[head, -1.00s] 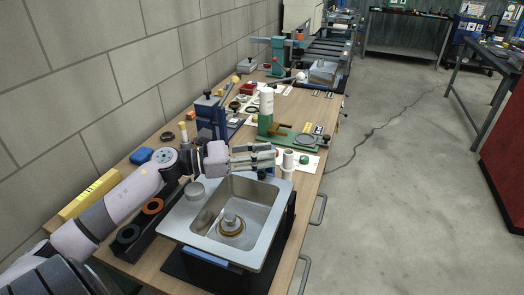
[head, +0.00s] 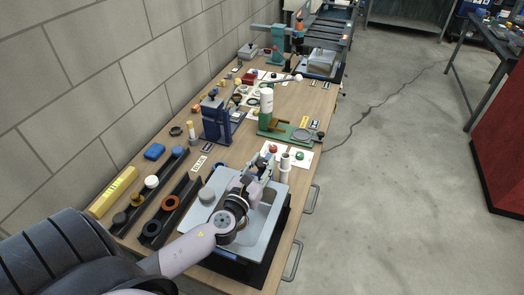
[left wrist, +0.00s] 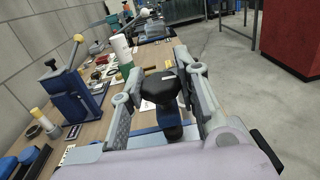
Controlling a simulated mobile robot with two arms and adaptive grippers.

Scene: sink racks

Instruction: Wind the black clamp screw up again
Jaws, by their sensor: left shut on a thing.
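The black clamp screw (left wrist: 161,88) shows in the left wrist view as a dark knob between my left fingers, above a blue clamp body (left wrist: 170,122). My left gripper (head: 262,166) reaches over the far side of the steel sink (head: 279,204) in the head view. Its two fingers also show in the left wrist view (left wrist: 162,84), one on each side of the knob, shut on it. In the head view the gripper and wrist mostly hide the screw and much of the basin. My right gripper is in neither view.
A green stand (head: 286,130) and a blue press (head: 214,120) stand farther back. Black racks with rings (head: 171,202) lie left of the sink. The block wall borders the bench on the left; open floor lies right.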

